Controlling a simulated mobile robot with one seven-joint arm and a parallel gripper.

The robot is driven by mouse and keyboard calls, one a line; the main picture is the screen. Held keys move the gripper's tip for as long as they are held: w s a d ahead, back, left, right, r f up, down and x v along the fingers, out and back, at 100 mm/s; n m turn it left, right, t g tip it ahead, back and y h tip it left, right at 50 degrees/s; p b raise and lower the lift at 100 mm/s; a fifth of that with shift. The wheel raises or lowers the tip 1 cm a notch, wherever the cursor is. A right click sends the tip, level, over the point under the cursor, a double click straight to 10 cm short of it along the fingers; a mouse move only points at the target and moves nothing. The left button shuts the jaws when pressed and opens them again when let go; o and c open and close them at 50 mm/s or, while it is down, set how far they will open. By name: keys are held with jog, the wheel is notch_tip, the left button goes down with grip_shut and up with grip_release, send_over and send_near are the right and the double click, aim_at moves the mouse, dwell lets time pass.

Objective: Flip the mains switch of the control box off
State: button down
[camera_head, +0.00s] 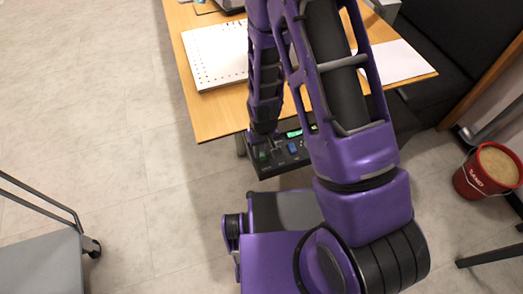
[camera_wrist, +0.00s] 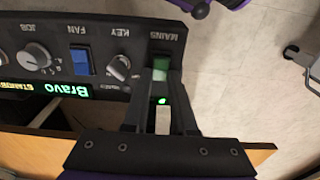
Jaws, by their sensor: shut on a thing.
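The control box (camera_head: 290,163) is a black panel under the table's front edge. In the wrist view the control box (camera_wrist: 50,105) appears upside down, with its labels reading MAINS, KEY, FAN and JOB. The green mains switch (camera_wrist: 160,64) sits under the MAINS label at the panel's right end. My gripper (camera_wrist: 159,76) has one finger on each side of it and is shut on it. A small green light shows between the fingers. In the head view my arm covers much of the box, and the fingers are hard to make out.
A blue fan switch (camera_wrist: 82,62), a key switch (camera_wrist: 120,66) and a job knob (camera_wrist: 35,61) sit beside the mains switch. The wooden table (camera_head: 215,118) holds a white perforated plate (camera_head: 215,55). A red bucket (camera_head: 487,172) stands at the right.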

jog(key=t+b, duration=0.2)
jog(key=b, duration=0.1)
jog(key=shift+s+d+f+y, duration=0.1)
jog(key=shift+s+f+y, duration=0.15)
jog(key=shift+s+y, duration=0.1)
jog(key=shift+r+t+b, duration=0.3)
jog(key=shift+t+b, duration=0.1)
jog(key=shift+b, duration=0.15)
jog(key=c, duration=0.7)
grip_release()
